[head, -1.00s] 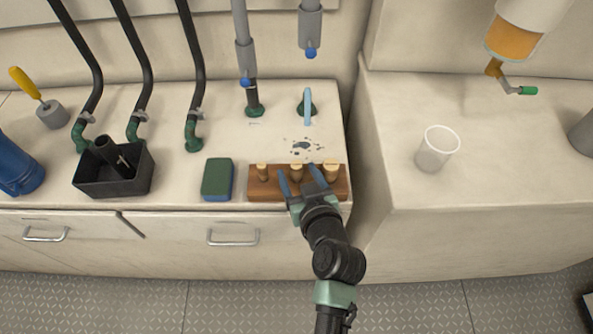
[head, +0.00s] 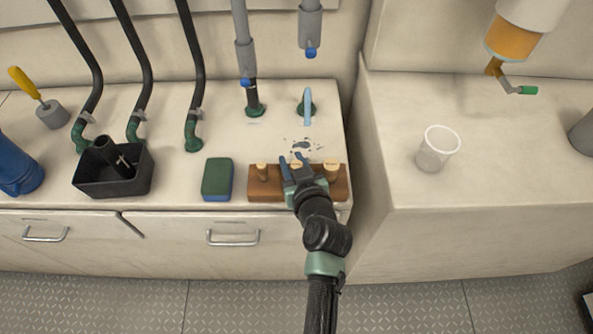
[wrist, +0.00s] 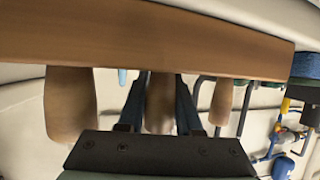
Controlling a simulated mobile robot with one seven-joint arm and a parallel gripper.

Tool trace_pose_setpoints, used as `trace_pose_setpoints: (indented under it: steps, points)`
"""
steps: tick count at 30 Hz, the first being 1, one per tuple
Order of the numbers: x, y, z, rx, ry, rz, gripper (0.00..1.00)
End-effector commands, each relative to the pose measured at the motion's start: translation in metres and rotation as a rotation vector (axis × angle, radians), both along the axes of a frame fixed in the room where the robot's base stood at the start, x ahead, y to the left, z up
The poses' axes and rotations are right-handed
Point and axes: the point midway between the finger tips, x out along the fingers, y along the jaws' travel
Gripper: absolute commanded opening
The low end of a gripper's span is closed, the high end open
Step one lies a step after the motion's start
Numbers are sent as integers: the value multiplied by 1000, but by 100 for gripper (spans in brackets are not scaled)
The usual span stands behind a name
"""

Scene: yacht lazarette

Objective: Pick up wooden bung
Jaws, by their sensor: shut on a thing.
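A brown wooden rack (head: 275,195) sits at the front right of the left counter, with three wooden bungs standing in it. The left bung (head: 262,171) and the larger right bung (head: 331,172) stand free. The middle bung (head: 296,163) is between the fingers of my gripper (head: 293,168). In the wrist view, the rack (wrist: 150,30) spans the top and my gripper (wrist: 160,105) has a blue finger on each side of the middle bung (wrist: 160,92), shut on it. It still appears seated in the rack. My gripper hides part of it in the head view.
A green and blue sponge (head: 217,178) lies left of the rack. A black bin (head: 113,170) stands further left. Behind are hoses (head: 195,80) and a light-blue handle (head: 307,106). A clear cup (head: 437,149) stands on the right counter, across a gap.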

Motion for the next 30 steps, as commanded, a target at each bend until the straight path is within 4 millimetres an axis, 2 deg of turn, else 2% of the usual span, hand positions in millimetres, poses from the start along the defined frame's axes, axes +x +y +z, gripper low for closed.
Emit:
trace_pose_setpoints:
  steps: [1,2,11,14,24,30]
  points:
    - [0,0,0,0,0,0,6]
    - [0,0,0,0,0,0,0]
    - [0,0,0,0,0,0,0]
    - [0,0,7,1,-2,0,0]
    - [0,0,71,-1,-4,1,0]
    - [-1,-3,96,0,-1,-2,0]
